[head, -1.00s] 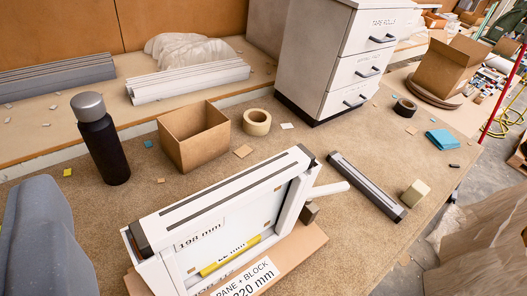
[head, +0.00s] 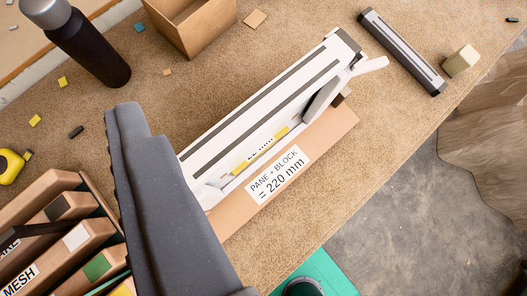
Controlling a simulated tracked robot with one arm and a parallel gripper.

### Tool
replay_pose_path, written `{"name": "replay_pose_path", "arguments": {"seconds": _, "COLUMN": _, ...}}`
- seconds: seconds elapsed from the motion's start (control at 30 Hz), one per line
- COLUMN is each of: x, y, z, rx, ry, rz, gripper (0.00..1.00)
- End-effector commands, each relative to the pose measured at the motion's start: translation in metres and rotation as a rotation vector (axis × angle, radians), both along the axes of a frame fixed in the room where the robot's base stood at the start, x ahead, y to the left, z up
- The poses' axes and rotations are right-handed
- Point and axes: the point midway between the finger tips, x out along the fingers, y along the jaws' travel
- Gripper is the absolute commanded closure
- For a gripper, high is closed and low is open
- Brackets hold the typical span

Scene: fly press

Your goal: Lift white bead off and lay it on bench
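A white framed assembly (head: 255,105) lies slantwise on the brown bench (head: 390,120). Long white strips with dark stripes form its upper side. I cannot tell for certain which white piece is the bead. A white tapered piece (head: 371,67) sticks out at its upper right, with a dark grey shape (head: 324,97) just below it. A yellow strip lies inside the frame. A large dark grey part of mine, probably my gripper (head: 165,190), covers the assembly's lower left end. I see no clear finger gap and cannot tell whether it touches or holds anything.
A tan board (head: 245,205) labelled PANE + BLOCK = 220 mm lies under the assembly. A dark bottle (head: 92,50) and cardboard box (head: 190,25) stand behind. Labelled wooden bins (head: 60,235) are at lower left. A dark bar (head: 402,52) and pale block (head: 460,60) lie right.

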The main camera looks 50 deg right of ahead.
Motion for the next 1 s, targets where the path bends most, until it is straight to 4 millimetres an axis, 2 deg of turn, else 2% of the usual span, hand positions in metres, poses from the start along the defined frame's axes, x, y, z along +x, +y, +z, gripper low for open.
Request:
{"name": "replay_pose_path", "arguments": {"seconds": 0.03, "x": 0.012, "y": -0.008, "z": 0.006, "rx": 0.042, "ry": 0.053, "rz": -0.039, "gripper": 0.38}}
{"name": "replay_pose_path", "arguments": {"seconds": 0.17, "x": 0.031, "y": -0.028, "z": -0.004, "rx": 0.158, "ry": 0.192, "rz": -0.159, "gripper": 0.38}}
{"name": "replay_pose_path", "arguments": {"seconds": 0.4, "x": 0.052, "y": -0.069, "z": -0.024, "rx": 0.350, "ry": 0.442, "rz": -0.429, "gripper": 0.38}}
{"name": "replay_pose_path", "arguments": {"seconds": 0.7, "x": 0.055, "y": -0.115, "z": -0.048, "rx": 0.524, "ry": 0.707, "rz": -0.818, "gripper": 0.38}}
{"name": "replay_pose_path", "arguments": {"seconds": 1.0, "x": 0.047, "y": -0.134, "z": -0.061, "rx": 0.586, "ry": 0.826, "rz": -1.032, "gripper": 0.38}}
